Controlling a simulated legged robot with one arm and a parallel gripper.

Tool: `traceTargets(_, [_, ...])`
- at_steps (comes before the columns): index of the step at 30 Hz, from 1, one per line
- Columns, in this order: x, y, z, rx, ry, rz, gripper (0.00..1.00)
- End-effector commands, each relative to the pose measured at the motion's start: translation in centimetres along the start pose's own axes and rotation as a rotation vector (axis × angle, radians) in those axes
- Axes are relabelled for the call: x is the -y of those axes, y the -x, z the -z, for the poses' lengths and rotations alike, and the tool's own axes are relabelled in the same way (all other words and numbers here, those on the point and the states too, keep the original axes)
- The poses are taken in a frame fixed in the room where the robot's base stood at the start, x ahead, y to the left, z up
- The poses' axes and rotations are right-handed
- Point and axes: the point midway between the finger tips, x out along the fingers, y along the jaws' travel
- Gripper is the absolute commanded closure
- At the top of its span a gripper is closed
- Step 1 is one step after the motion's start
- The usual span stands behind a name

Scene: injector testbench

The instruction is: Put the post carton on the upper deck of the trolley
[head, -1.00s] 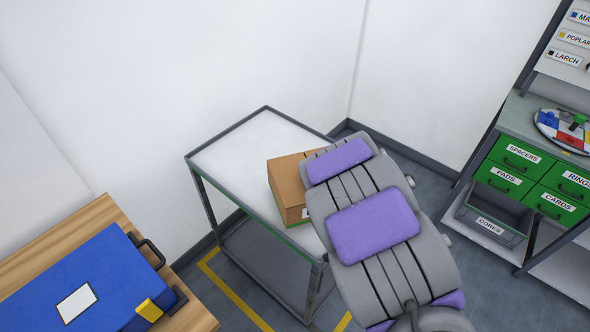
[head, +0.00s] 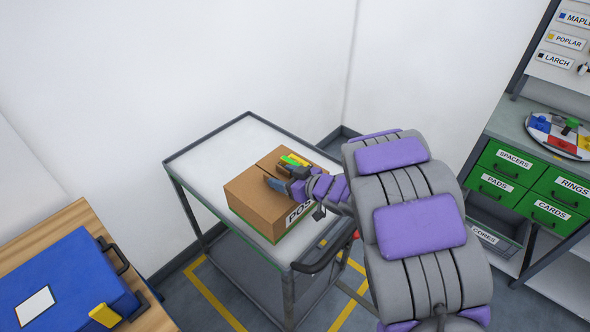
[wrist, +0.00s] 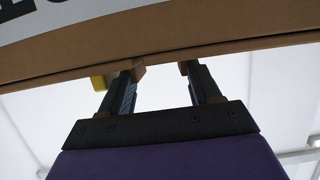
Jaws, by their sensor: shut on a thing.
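The post carton (head: 252,203) is a brown box with a white label of dark letters. It is over the white upper deck (head: 210,155) of the trolley, towards the near part. It looks level and upright; whether its base touches the deck cannot be told. My gripper (head: 285,178) reaches in from the right and is shut on the carton at its top. In the wrist view the two fingers (wrist: 158,72) meet the carton's brown edge (wrist: 220,45), and its label shows at the top. The exact grip is partly hidden.
A blue case (head: 65,280) lies on a wooden bench (head: 60,222) at left. Green labelled drawers (head: 505,162) stand at right. The trolley has a black handle (head: 325,250) on its near right side. The deck's back left part is free.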

Motion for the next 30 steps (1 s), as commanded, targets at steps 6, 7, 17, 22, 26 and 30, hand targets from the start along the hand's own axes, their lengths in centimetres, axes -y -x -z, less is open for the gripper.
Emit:
traceTargets(6, [-4.0,-1.8,0.1,0.000,0.007,-0.002,1.00])
traceTargets(7, [-4.5,-2.1,0.1,0.001,0.008,-0.002,1.00])
traceTargets(17, [-8.4,-2.7,0.1,0.001,0.004,-0.001,1.00])
traceTargets(22, [-8.9,-2.7,-0.9,-0.001,0.000,0.000,1.00])
traceTargets(26, [-8.7,-3.5,-2.6,0.000,-0.001,0.000,1.00])
traceTargets(30, [-8.5,-4.1,-3.3,0.002,0.005,0.000,1.00])
